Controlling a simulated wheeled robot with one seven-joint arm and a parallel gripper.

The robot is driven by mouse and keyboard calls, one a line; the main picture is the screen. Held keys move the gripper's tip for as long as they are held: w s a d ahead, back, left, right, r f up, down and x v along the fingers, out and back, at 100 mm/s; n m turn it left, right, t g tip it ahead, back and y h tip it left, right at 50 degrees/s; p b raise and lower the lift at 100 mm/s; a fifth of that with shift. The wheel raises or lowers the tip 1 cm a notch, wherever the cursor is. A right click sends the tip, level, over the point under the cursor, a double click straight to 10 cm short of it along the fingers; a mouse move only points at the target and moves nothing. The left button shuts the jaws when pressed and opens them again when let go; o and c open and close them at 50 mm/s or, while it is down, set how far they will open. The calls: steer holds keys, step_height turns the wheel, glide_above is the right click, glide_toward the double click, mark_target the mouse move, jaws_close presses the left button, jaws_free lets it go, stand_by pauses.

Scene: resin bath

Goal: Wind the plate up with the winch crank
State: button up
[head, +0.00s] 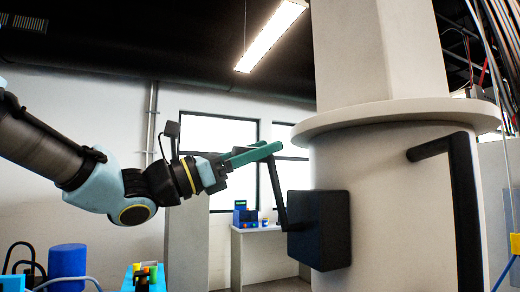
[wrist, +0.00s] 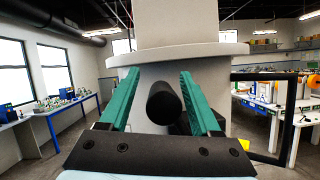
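The winch is a black box (head: 320,230) on the side of a pale column. Its thin black crank arm (head: 276,190) rises from the box's left side, tilted slightly left at the top. My gripper (head: 268,151) has green fingers and reaches the crank's upper end from the left. In the wrist view my gripper (wrist: 159,72) is open, with the round dark end of the crank handle (wrist: 163,103) between the fingers. Gaps show on both sides of the handle. The handle's far part is hidden behind its end. I cannot pick out the plate for certain.
The pale column (head: 400,185) carries a wide round flange (head: 400,115) above the winch. A black bent bar (head: 465,200) stands at its right. Benches with equipment stand left (wrist: 55,112) and right (wrist: 262,103). Open space surrounds the gripper's left side.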

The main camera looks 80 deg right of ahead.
steer(key=b+v, duration=0.4)
steer(key=v, duration=0.7)
steer(key=shift+f, duration=0.1)
stand_by(0.5)
